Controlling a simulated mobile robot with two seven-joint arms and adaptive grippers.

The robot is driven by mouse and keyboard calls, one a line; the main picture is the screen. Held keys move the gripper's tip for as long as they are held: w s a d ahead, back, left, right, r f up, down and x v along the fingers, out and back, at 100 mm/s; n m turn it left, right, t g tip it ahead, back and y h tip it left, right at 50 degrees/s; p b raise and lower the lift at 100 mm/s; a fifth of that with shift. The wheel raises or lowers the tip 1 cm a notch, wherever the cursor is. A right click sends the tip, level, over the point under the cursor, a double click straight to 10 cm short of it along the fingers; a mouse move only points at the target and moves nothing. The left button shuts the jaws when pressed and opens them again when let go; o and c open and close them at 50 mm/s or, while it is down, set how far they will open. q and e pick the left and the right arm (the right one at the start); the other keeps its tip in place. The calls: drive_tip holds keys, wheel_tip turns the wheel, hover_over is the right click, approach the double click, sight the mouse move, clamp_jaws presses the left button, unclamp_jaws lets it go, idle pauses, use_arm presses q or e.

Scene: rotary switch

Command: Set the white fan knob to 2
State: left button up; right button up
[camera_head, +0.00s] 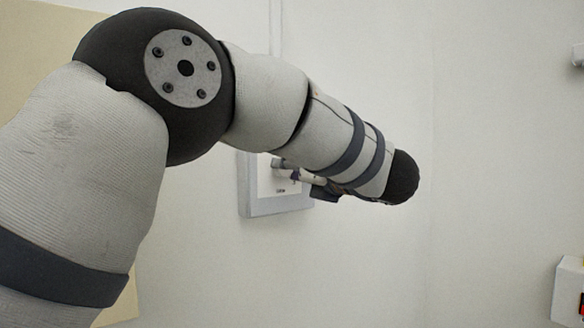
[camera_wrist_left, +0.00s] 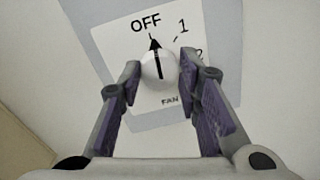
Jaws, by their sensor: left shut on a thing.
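The white fan knob (camera_wrist_left: 158,68) is round with a black arrow and sits on a white dial plate (camera_wrist_left: 115,50). Its arrow points up toward the OFF mark. The mark 1 is to the right of OFF, and the 2 is partly hidden behind the right finger. My left gripper (camera_wrist_left: 160,66) is shut on the knob, one finger on each side. In the head view my left gripper (camera_head: 292,173) is at the wall panel (camera_head: 280,207), and my arm hides the knob. My right gripper is in neither view.
The panel is on a pale wall (camera_head: 480,120). A white box with a red part (camera_head: 570,292) is at the lower right edge, and a small fixture (camera_head: 578,56) is at the upper right. The wall between is bare.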

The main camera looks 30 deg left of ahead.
use_arm(q)
drive_tip(key=shift+w+m+g, duration=0.1)
drive_tip(key=shift+m+g, duration=0.4)
drive_tip(key=shift+m, duration=7.6)
drive_tip(key=shift+d, duration=0.1)
drive_tip(key=o, duration=1.2)
drive_tip(key=shift+c, duration=0.2)
